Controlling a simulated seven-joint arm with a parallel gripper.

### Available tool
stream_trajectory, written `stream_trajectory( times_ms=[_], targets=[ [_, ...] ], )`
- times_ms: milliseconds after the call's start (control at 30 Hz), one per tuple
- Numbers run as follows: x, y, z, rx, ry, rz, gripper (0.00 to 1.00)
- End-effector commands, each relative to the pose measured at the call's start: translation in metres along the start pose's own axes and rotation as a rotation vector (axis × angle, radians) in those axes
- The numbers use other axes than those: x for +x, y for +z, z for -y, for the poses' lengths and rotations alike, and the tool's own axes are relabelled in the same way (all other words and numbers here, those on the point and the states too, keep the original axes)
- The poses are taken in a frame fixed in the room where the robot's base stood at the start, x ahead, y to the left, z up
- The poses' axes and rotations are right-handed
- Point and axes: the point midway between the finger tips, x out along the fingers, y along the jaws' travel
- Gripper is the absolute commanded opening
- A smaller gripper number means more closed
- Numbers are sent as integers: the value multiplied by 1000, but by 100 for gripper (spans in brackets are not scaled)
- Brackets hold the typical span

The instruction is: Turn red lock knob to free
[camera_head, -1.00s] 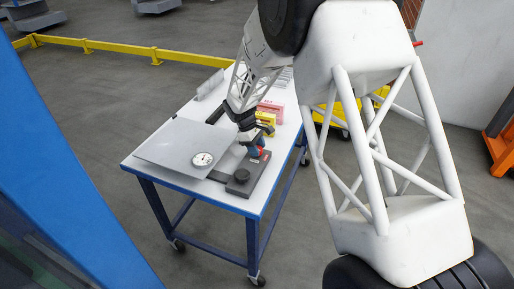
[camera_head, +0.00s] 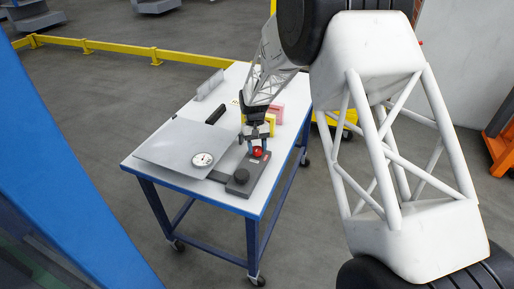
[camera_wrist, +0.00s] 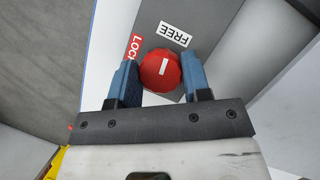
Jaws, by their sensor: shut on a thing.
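The red lock knob (camera_wrist: 160,70) is round with a white line on top. It sits on a grey plate between a red LOCK label (camera_wrist: 134,46) and a white FREE label (camera_wrist: 174,35). The white line runs roughly toward the FREE label. My gripper (camera_wrist: 160,82) is shut on the knob, with one blue finger on each side. In the head view the knob (camera_head: 258,151) shows red on the dark fixture (camera_head: 265,170), with my gripper (camera_head: 256,143) over it. The finger contact is too small to tell there.
A flat grey plate (camera_head: 170,147) with a white round dial (camera_head: 202,160) lies left of the fixture. Yellow (camera_head: 270,119) and pink (camera_head: 276,109) blocks stand behind on the white-topped table (camera_head: 210,193).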

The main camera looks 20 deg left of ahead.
Motion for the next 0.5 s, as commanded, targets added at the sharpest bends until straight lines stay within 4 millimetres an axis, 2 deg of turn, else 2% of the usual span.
stream_trajectory(
  times_ms=[233, 500],
  targets=[
    [-1, 0, 0, 101, -42, -2, 20],
    [-1, 0, 0, 129, -54, -2, 20]
  ],
)
